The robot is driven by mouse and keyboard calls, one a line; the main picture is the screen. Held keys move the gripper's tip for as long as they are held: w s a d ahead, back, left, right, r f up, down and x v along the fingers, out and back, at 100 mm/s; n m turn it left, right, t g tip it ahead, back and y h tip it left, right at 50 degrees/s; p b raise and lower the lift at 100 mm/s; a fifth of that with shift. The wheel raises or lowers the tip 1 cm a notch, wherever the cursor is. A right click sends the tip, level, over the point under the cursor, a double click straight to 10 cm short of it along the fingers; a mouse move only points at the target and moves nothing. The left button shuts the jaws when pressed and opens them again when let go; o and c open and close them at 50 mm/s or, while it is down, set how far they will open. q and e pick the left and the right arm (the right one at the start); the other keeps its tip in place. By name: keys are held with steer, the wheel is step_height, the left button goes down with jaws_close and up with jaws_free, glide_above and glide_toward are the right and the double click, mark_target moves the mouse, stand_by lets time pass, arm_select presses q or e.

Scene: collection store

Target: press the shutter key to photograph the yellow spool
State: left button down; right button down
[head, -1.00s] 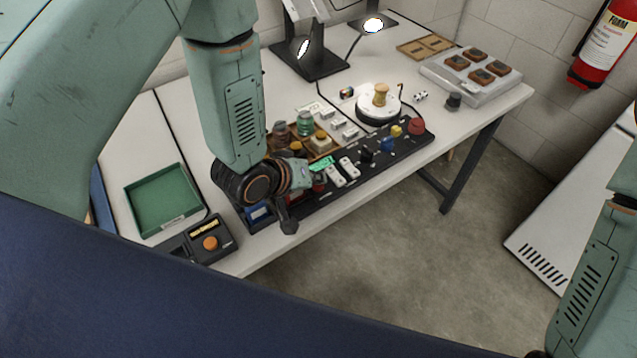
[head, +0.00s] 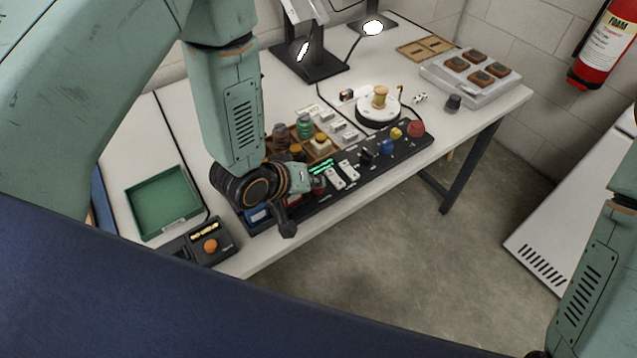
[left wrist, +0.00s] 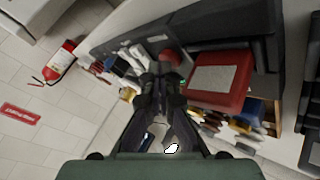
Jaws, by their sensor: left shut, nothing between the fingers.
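The yellow spool (head: 380,97) stands upright on a white round turntable (head: 378,115) at the back of the black control panel (head: 405,148). My left gripper (head: 303,182) is over the near left part of this panel, shut and empty. Its shut fingers also show in the left wrist view (left wrist: 160,78), beside a large red key with a grey label (left wrist: 222,80). I cannot read the label, nor tell whether the fingertips touch a key. My wrist hides part of the panel in the head view, so I cannot tell which key is the shutter key. My right gripper is out of view.
A wooden tray with several spools, one of them green (head: 304,126), is behind the panel. A green tray (head: 163,203) and a small box with an orange button (head: 210,246) are at left. Lamps (head: 373,27) stand at the back. Floor in front is clear.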

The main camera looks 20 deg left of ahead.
mark_target(314, 191)
arm_select(q)
steer(key=shift+s+a+r+p, duration=0.15)
steer(key=shift+r+p, duration=0.15)
steer(key=shift+r, duration=0.25)
steer(key=shift+w+r+p, duration=0.2)
steer(key=shift+r+p, duration=0.25)
steer(key=shift+p, duration=0.05)
step_height(314, 191, up, 2)
steer(key=shift+s+r+p, duration=0.1)
steer(key=shift+r+p, duration=0.15)
steer(key=shift+p, duration=0.85)
steer(key=shift+r+p, duration=0.85)
steer(key=shift+f, duration=0.1)
